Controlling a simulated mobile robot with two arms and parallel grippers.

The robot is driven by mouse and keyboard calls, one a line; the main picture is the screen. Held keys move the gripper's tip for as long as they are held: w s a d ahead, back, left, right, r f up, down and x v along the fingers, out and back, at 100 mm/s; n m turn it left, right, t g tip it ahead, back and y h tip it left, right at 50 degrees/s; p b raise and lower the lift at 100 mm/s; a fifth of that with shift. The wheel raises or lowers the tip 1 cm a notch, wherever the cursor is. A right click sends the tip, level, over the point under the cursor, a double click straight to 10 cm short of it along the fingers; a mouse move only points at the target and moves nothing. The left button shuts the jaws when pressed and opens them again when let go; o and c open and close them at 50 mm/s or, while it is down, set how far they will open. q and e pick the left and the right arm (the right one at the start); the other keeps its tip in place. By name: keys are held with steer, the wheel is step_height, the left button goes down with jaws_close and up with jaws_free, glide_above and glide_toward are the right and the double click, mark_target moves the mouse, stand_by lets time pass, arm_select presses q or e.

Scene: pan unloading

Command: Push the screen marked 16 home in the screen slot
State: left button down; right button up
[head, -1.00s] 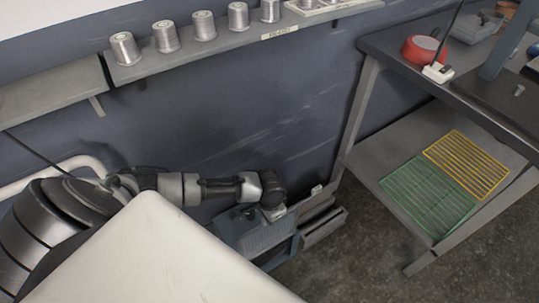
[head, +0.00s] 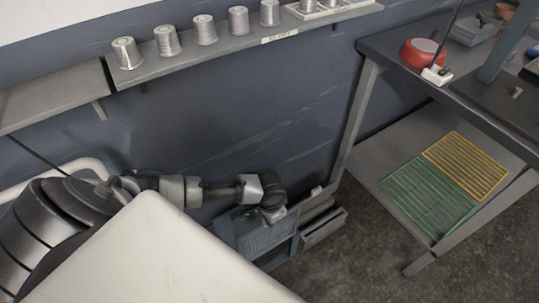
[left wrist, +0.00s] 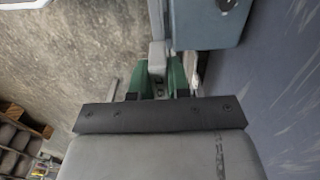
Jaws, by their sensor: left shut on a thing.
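My left gripper (head: 275,213) is low by the wall, over a blue-grey unit (head: 286,252) with a ribbed grey face (head: 262,236). In the left wrist view its green fingers (left wrist: 166,72) are shut on a small grey block (left wrist: 157,54), which appears to be part of the screen. The blue-grey casing (left wrist: 208,25) lies close beside the fingers there. The mark 16 and the slot opening cannot be made out, and the gripper body hides much of the held thing. My right gripper is out of view.
Grey drawers (head: 322,228) stand just right of the unit. A dark bench (head: 385,45) has a lower shelf with a green rack (head: 428,198) and a yellow rack (head: 466,165). Several metal cups line the wall shelf (head: 215,50). The floor between the drawers and bench is bare.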

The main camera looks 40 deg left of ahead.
arm_select(q)
steer(key=shift+p, duration=0.4)
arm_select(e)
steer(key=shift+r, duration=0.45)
arm_select(q)
steer(key=shift+f+b, duration=0.85)
steer(key=shift+f, duration=0.6)
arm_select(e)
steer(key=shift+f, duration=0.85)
arm_select(q)
steer(key=shift+f+b, duration=0.85)
steer(key=shift+f, duration=0.5)
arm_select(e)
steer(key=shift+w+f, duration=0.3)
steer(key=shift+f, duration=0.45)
arm_select(q)
steer(key=shift+f+b, duration=0.6)
steer(key=shift+f, duration=0.3)
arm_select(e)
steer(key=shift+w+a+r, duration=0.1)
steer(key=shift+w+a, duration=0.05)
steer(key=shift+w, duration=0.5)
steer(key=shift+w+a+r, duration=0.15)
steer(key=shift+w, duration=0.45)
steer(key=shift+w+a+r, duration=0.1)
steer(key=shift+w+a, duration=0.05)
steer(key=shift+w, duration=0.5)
